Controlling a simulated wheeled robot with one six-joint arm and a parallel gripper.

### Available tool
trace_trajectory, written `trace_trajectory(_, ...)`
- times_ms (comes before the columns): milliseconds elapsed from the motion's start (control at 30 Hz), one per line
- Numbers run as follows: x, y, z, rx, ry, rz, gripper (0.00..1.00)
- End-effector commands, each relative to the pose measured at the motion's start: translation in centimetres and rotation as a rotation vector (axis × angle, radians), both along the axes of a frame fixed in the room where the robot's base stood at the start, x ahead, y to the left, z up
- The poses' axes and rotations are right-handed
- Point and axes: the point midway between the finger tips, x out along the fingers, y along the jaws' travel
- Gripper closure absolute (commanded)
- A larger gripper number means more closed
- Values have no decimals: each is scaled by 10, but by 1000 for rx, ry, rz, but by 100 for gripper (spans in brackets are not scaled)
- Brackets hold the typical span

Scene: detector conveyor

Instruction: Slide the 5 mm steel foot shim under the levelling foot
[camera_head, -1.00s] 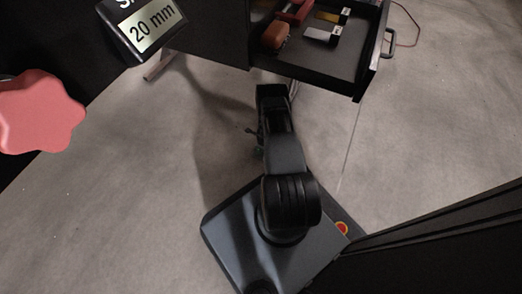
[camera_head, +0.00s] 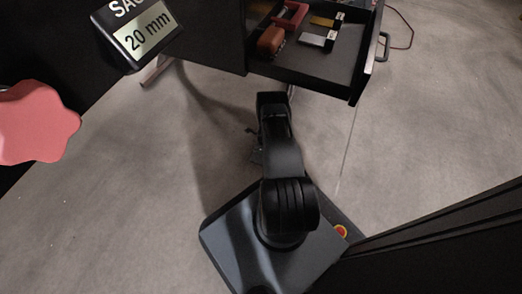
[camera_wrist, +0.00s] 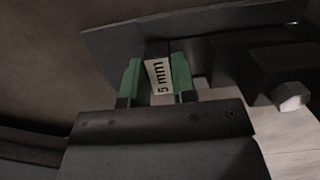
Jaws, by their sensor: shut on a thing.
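In the wrist view, my gripper (camera_wrist: 157,82) has green finger pads and is shut on the 5 mm steel foot shim (camera_wrist: 158,78). The shim's pale "5 mm" label faces the camera between the pads; the rest of it is hard to make out. Just beyond the fingers is a dark beam or plate (camera_wrist: 110,38). A pale hex-shaped nut or bolt head (camera_wrist: 290,96) shows at the right. I cannot tell for sure which part is the levelling foot, or whether the shim touches anything. In the head view my own arm hides the gripper and shim.
A "20 mm" sign (camera_head: 142,33) and a red knob (camera_head: 38,121) are at left. Open floor (camera_head: 110,190) lies left of my base.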

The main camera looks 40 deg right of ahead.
Motion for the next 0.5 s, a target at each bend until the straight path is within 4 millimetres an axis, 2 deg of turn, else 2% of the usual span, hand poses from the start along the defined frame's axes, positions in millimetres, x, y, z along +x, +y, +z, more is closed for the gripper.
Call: trace_trajectory(500, 9, -15, 1, -2, -4, -1, 100)
